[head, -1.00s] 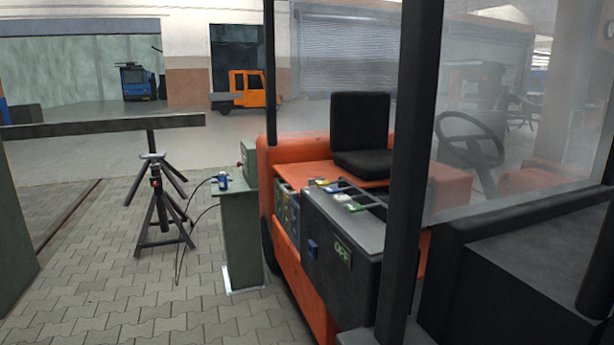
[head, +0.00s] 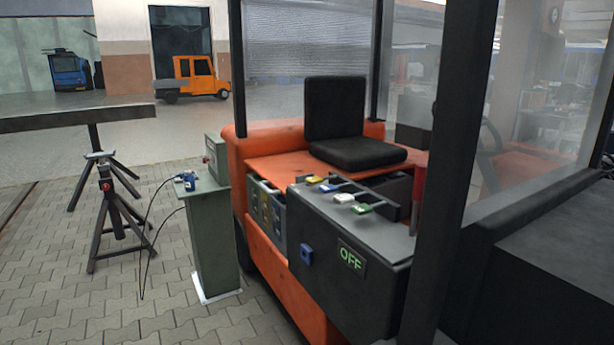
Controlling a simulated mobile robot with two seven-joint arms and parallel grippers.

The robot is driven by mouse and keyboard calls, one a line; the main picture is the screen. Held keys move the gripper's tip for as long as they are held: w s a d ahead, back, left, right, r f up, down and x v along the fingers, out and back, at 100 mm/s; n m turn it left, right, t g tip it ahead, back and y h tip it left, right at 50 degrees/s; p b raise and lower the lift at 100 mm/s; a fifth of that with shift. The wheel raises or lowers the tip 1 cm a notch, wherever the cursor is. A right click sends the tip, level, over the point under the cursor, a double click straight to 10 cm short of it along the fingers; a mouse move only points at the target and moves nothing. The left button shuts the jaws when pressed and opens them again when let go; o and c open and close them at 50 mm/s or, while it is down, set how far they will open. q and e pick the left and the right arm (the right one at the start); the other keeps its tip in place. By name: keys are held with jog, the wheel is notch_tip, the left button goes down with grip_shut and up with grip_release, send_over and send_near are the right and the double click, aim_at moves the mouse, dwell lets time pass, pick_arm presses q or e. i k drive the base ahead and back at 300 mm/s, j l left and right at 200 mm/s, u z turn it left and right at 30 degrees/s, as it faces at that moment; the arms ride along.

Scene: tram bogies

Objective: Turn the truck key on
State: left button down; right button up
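The truck (head: 270,145) is orange and black, with a black seat (head: 345,125), and fills the middle and right of the head view. A dark box (head: 340,290) on its near side has a sign (head: 351,257) that reads OFF in green letters. A small blue part (head: 306,254), which may be the key, sits on the same face, left of the sign. Its exact turn is too small to tell. Neither of my grippers is in view.
Levers with yellow, white and green knobs (head: 344,198) are on top of the box. A black post (head: 458,170) stands close in front at the right. A green pedestal (head: 212,235) with a blue plug (head: 188,180) and black stands (head: 115,215) are at left.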

aim_at(299, 179)
jog(key=i+j+z, duration=0.1)
jog(key=z, duration=0.35)
jog(key=j+z, duration=0.4)
jog(key=i+j+z, duration=0.1)
jog(key=z, duration=0.35)
jog(key=j+z, duration=0.45)
jog(key=j, duration=0.65)
jog(key=k+j, duration=0.1)
jog(key=j, duration=0.45)
jog(key=k+j+z, duration=0.1)
jog(key=j, duration=0.45)
